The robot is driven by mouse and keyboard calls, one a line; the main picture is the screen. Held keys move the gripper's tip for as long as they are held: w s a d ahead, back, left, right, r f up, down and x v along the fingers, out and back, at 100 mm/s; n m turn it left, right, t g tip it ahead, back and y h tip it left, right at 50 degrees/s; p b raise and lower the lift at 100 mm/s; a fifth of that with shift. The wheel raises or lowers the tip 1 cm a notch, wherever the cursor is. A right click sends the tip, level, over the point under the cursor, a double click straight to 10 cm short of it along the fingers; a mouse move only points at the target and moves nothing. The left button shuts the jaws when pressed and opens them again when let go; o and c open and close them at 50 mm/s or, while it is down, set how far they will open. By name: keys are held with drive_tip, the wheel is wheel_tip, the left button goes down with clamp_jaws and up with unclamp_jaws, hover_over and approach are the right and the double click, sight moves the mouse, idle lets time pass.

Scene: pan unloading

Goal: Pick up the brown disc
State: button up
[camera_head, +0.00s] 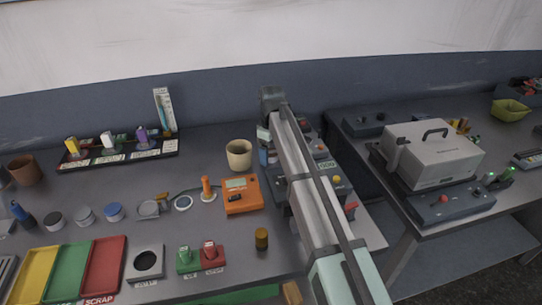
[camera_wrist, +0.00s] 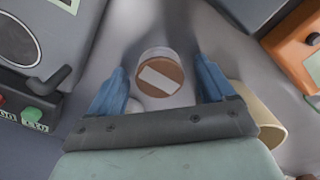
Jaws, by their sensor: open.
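The brown disc (camera_wrist: 174,69) shows in the wrist view as a round brown face with a pale rectangular strip across it. A pale, whitish round rim shows around its upper edge. My gripper (camera_wrist: 161,74) is open, with one blue finger on each side of the disc and a visible gap to both. I cannot tell how far the fingertips are above or below it. In the head view my arm covers this spot, and I cannot make out the disc or the fingers there.
A beige cup (camera_head: 239,155) stands close to my gripper and shows beside the right finger in the wrist view (camera_wrist: 268,132). An orange meter (camera_head: 241,196) lies in front of the cup. Grey equipment with buttons (camera_wrist: 40,115) is on the wrist view's left.

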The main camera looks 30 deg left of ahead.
drive_tip(key=c, duration=1.2)
